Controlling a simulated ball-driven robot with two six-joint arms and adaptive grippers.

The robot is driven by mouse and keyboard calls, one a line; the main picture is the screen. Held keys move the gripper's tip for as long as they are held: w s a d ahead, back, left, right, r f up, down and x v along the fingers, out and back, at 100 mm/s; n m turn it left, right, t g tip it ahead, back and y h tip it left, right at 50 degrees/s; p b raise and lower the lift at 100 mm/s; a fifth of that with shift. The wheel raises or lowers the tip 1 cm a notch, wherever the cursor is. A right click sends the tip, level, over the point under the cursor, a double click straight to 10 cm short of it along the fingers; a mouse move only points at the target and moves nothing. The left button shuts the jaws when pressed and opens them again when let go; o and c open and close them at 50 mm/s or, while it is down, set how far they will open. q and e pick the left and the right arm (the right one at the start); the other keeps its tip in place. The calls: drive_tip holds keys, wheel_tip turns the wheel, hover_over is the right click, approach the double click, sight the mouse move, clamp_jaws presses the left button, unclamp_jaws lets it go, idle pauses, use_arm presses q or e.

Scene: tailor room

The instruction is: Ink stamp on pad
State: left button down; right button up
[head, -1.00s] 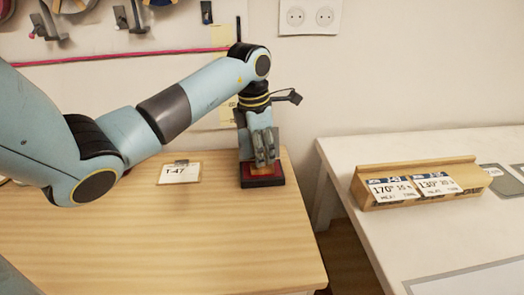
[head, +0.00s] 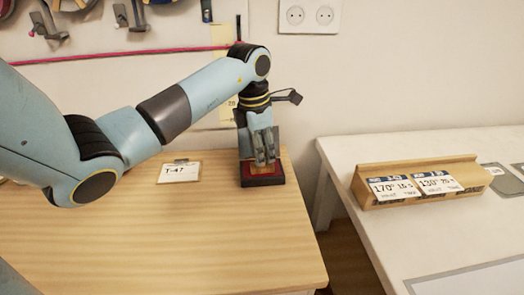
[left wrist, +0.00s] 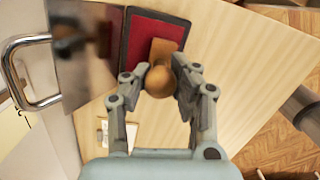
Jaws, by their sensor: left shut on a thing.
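The ink pad (head: 262,181) is a dark tray with a red surface, near the right back of the wooden table. In the left wrist view the red pad (left wrist: 140,40) lies beyond the fingers. The stamp (left wrist: 160,80) has a round wooden knob and a wooden block, and its block is over the red pad. My left gripper (head: 265,160) points down above the pad; in the left wrist view its fingers (left wrist: 158,82) are shut on the knob. Whether the stamp's underside touches the pad is hidden. My right gripper is not in view.
A card marked T-47 (head: 180,172) lies left of the pad. A wooden card holder (head: 418,183) stands on the white table (head: 450,235). The wooden table's front (head: 180,250) is clear.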

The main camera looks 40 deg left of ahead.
use_arm(q)
drive_tip(key=shift+s+d+f, duration=0.1)
drive_tip(key=shift+s+f, duration=0.15)
drive_tip(key=shift+f, duration=0.1)
drive_tip(key=shift+w+r+p, duration=0.1)
drive_tip(key=shift+r+p, duration=0.3)
drive_tip(key=shift+r, duration=0.05)
drive_tip(key=shift+w+r+p, duration=0.1)
drive_tip(key=shift+r+p, duration=1.9)
drive_tip(key=shift+r, duration=1.3)
drive_tip(key=shift+f, duration=0.1)
